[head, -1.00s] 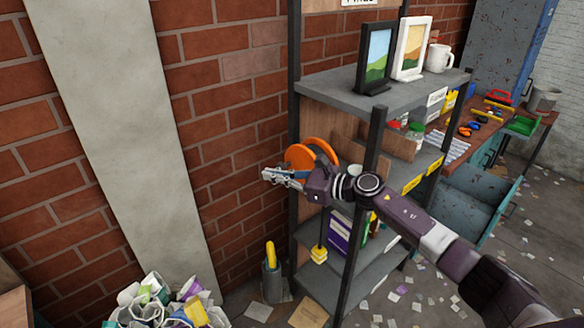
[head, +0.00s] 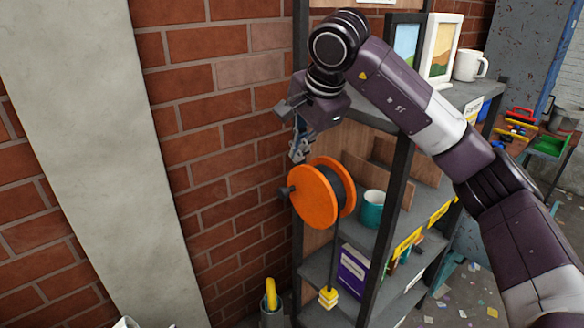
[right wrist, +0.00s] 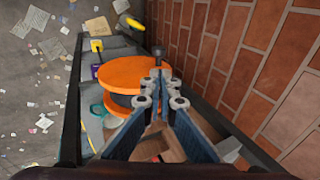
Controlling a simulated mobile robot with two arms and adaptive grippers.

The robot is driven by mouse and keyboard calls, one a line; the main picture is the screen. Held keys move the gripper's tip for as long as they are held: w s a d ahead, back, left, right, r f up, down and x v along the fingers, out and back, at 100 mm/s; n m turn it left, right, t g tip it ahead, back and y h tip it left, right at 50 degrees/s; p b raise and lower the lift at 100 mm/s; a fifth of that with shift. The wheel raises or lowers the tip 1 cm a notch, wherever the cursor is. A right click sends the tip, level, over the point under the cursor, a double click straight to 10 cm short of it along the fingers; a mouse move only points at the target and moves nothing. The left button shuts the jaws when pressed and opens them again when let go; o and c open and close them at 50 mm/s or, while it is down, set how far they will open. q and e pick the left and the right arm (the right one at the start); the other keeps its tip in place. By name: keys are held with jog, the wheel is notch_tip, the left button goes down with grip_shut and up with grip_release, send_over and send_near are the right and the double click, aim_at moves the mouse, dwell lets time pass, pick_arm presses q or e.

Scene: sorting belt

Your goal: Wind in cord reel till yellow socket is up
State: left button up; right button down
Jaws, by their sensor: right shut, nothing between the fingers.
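The cord reel (head: 314,197) has orange discs and a dark wound cord, and is mounted at the shelf's left side. Its dark crank knob (head: 286,191) sticks out to the left; the knob also shows in the right wrist view (right wrist: 158,52). The yellow socket (head: 328,299) hangs low on a dark cord, beside the purple box; it also shows in the right wrist view (right wrist: 97,45). My right gripper (head: 298,157) points down just above the reel, shut and empty, apart from the knob in the head view. My left gripper is not in view.
The shelf's dark post (head: 396,190) stands close right of the reel. A teal mug (head: 372,209) is on the shelf behind it. The brick wall (head: 235,185) borders the left. Picture frames (head: 441,48) and a white mug (head: 470,65) stand on the top shelf.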

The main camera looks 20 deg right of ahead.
aim_at(284, 189)
jog(key=p+x, duration=0.3)
jog(key=x, duration=0.9)
jog(key=shift+a+f, duration=0.1)
jog(key=shift+w+f, duration=0.25)
jog(key=shift+f, duration=0.15)
jog(key=shift+w+a+f+b, duration=0.1)
jog(key=shift+w+f+b, duration=0.15)
jog(key=shift+b, duration=0.2)
